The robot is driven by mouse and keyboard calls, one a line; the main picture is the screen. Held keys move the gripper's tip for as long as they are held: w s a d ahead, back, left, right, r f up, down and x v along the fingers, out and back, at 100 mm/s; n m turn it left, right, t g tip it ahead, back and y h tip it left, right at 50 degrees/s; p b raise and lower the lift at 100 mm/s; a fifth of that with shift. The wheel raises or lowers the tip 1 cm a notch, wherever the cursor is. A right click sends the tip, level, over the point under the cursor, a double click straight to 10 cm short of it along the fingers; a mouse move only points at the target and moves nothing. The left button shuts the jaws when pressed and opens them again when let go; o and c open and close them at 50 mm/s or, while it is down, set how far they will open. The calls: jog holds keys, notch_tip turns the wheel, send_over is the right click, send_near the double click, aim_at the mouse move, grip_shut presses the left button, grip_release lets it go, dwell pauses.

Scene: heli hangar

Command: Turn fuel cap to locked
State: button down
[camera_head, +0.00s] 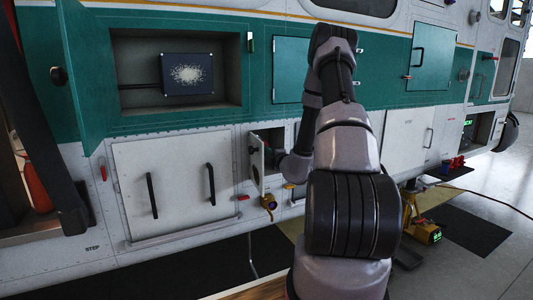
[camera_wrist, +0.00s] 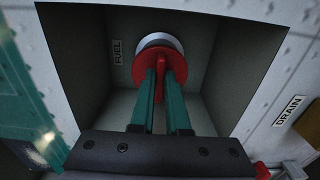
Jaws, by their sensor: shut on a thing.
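The red fuel cap (camera_wrist: 142,66) sits on a pale round neck at the back of a recessed bay, beside a label reading FUEL. My gripper (camera_wrist: 161,78) has its two green fingers reaching into the bay, shut on the cap's raised red grip. The cap's grip stands roughly upright in the wrist view. No locked mark shows on it. In the head view my arm reaches to the small open fuel bay (camera_head: 266,136) low on the helicopter's side, and the cap and fingertips are hidden.
The fuel bay's small open door (camera_head: 256,160) hangs at its left. A DRAIN label (camera_wrist: 289,112) is right of the bay. A large panel with black handles (camera_head: 170,185) lies left. A yellow jack (camera_head: 418,222) stands right.

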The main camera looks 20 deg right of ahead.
jog(key=shift+f, duration=0.1)
dwell(0.3)
jog(key=c, duration=0.9)
grip_release()
jog(key=s, duration=1.1)
jog(key=shift+d, duration=0.2)
